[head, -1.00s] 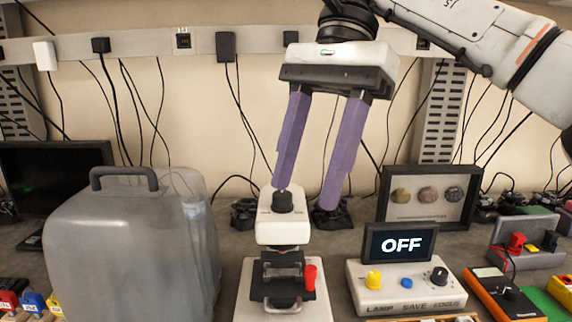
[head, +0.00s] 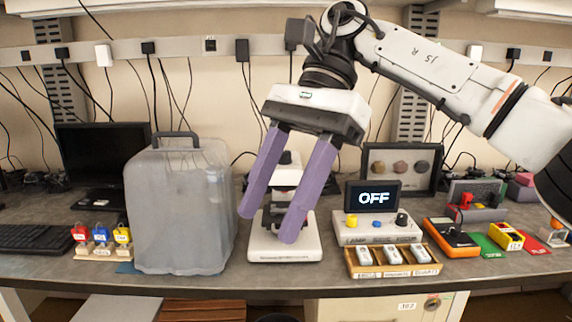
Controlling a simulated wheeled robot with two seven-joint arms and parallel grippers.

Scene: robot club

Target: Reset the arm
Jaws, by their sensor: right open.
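My right gripper (head: 268,228) comes in from the upper right on my white arm. Its two purple fingers point down and stand apart, with nothing between them that I can see held. It is in front of a white microscope (head: 285,251) and hides much of its middle. The microscope's base and part of its head show behind the fingers. My left gripper is out of view.
A grey translucent jug (head: 178,210) stands left of the microscope. To the right are a control box with an OFF screen (head: 373,197), a wooden tray (head: 395,272) and an orange meter (head: 451,240). The desk's front edge (head: 240,291) is near.

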